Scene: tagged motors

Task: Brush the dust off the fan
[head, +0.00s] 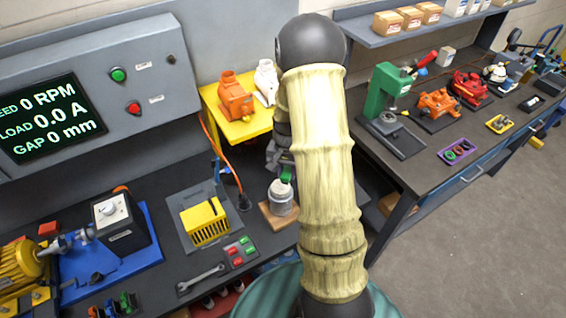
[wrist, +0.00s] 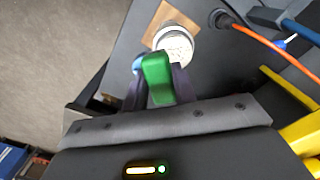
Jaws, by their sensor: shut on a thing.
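My gripper (head: 284,168) is shut on a green handle (wrist: 158,78), probably the brush's. In the wrist view the handle stands between the two dark fingers. A pale grey round jar (head: 283,199) stands on a wooden block (head: 270,216), just below the green handle; it also shows in the wrist view (wrist: 176,42). Any bristles are hidden, and I cannot tell whether the handle's lower end is inside the jar. A yellow housing with dark slots (head: 205,223), perhaps the fan, sits on a grey plate (head: 180,203) to the left. I cannot make out dust on it.
An orange cable (head: 217,150) runs down to a black plug (head: 243,201) between the housing and the jar. A wrench (head: 201,280) and a button box (head: 240,252) lie in front. A yellow stand (head: 240,131) holds orange and white castings behind. Another bench stands at right.

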